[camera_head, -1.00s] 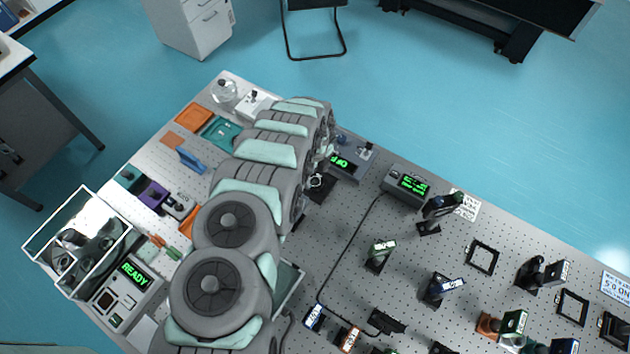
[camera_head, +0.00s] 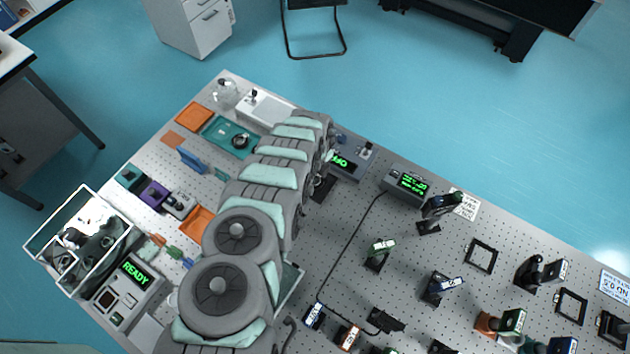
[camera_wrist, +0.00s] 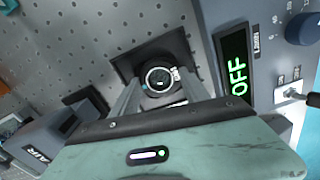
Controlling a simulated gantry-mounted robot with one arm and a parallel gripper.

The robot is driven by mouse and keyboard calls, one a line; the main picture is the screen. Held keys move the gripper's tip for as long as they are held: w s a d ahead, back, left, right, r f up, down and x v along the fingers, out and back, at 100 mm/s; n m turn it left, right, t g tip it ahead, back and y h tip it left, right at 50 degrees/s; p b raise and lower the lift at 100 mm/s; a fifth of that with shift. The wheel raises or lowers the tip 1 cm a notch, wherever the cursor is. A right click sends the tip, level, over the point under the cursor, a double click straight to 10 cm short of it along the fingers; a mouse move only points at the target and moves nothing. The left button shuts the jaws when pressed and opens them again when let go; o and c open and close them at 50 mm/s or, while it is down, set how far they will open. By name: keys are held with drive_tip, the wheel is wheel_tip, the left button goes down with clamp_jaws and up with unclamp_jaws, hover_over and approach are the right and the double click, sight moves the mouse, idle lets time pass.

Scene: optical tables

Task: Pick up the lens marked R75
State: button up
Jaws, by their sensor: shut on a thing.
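In the wrist view, my gripper (camera_wrist: 161,90) has its two fingers down on either side of a round dark lens (camera_wrist: 158,76) and is shut on it. The lens has a pale ring and a small white label, too small to read, so I cannot confirm R75. It is at a black square holder (camera_wrist: 122,66); I cannot tell whether it is seated or slightly raised. In the head view, part of the black holder (camera_head: 323,188) shows beside my arm, while my gripper and the lens are hidden by the arm.
A laser control box with a green OFF display (camera_wrist: 235,62) stands close at the right in the wrist view. A grey box marked AIR (camera_wrist: 42,140) is at lower left. A teal tray (camera_head: 222,132) holds a round dark part. Several optic mounts occupy the table's right side.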

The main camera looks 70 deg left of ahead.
drive_tip(key=c, duration=0.8)
